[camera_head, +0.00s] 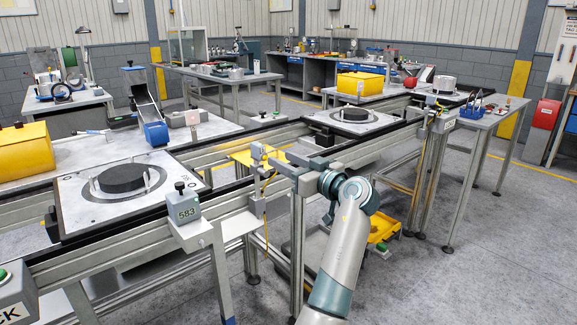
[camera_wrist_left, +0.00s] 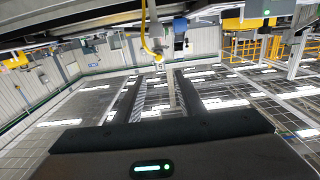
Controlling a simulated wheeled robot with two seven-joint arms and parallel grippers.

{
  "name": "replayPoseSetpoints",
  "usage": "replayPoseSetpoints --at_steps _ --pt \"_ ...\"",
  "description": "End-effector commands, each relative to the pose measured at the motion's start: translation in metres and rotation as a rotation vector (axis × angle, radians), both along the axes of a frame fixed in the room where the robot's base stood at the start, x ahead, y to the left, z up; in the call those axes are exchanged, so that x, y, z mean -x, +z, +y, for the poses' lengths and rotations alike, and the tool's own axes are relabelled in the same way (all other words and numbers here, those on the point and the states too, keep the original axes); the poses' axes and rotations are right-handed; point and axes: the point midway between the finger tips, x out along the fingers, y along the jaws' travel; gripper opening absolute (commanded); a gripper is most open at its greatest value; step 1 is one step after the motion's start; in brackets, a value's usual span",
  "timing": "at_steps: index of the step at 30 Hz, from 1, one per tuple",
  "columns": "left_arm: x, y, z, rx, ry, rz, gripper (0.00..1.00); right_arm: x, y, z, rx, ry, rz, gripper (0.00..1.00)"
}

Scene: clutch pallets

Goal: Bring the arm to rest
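My left gripper (camera_head: 284,163) is beside the front rail of the conveyor in the head view, between the two pallets. In the left wrist view its two dark fingers stand apart, and the left gripper (camera_wrist_left: 155,88) holds nothing between them. The near pallet (camera_head: 80,212) is a light plate on the conveyor at left, with a black disc (camera_head: 123,178) between upright pins. The far pallet (camera_head: 385,122) lies further along the conveyor with another black disc (camera_head: 355,113). My right gripper is not in view.
The conveyor rail (camera_head: 120,240) runs diagonally across the head view. A yellow bin (camera_head: 383,228) is low behind my arm. Yellow boxes (camera_head: 24,150) and tools occupy the benches behind. The floor at right (camera_head: 500,270) is clear.

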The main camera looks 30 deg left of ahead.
Motion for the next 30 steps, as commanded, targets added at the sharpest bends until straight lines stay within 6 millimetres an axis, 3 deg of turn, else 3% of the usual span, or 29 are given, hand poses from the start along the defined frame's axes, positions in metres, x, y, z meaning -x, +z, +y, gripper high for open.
replayPoseSetpoints --at_steps 6,23,26,30 --pt "0.004 0.000 -0.010 0.001 0.000 0.000 0.36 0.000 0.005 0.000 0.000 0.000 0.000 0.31" --pt "0.003 -0.002 -0.010 0.000 -0.004 0.005 0.36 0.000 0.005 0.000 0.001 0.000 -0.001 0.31" --pt "-0.001 -0.013 -0.011 -0.003 -0.025 0.030 0.36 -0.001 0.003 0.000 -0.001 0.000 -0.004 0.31" --pt "-0.013 -0.051 -0.017 -0.008 -0.096 0.113 0.36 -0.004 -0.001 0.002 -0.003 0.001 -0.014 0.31"
